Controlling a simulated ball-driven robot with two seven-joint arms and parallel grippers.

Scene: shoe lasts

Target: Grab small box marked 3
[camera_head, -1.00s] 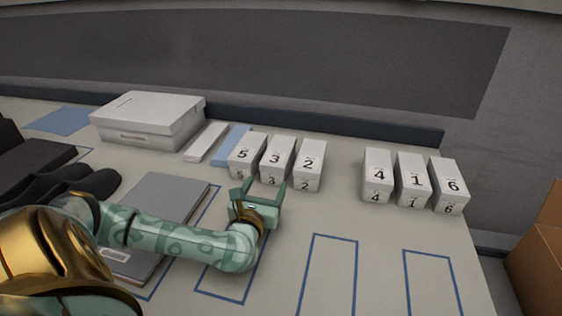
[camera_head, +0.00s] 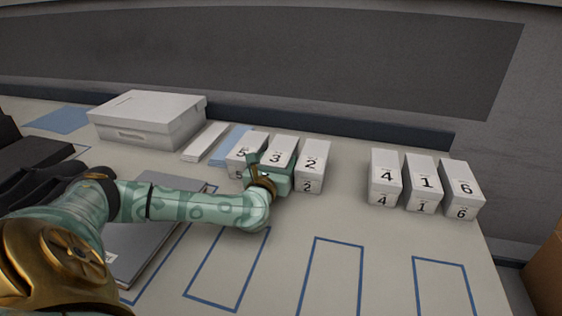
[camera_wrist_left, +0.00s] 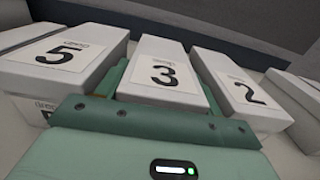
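The small white box marked 3 (camera_head: 281,149) stands between the box marked 5 (camera_head: 248,146) and the box marked 2 (camera_head: 314,158). My left gripper (camera_head: 270,168) is at its front, hiding its lower front face. In the left wrist view the box marked 3 (camera_wrist_left: 163,68) is centred, with one green finger on each side, in the gaps toward the boxes marked 5 (camera_wrist_left: 70,54) and 2 (camera_wrist_left: 243,88). The fingers look open around it; whether they touch its sides is not clear. My right gripper is not in view.
Boxes marked 4 (camera_head: 384,176), 1 (camera_head: 422,181) and 6 (camera_head: 461,188) stand to the right. A large white box (camera_head: 148,119) is at the back left. Blue outlines mark bare table (camera_head: 390,270) in front. Dark shoe lasts lie at left.

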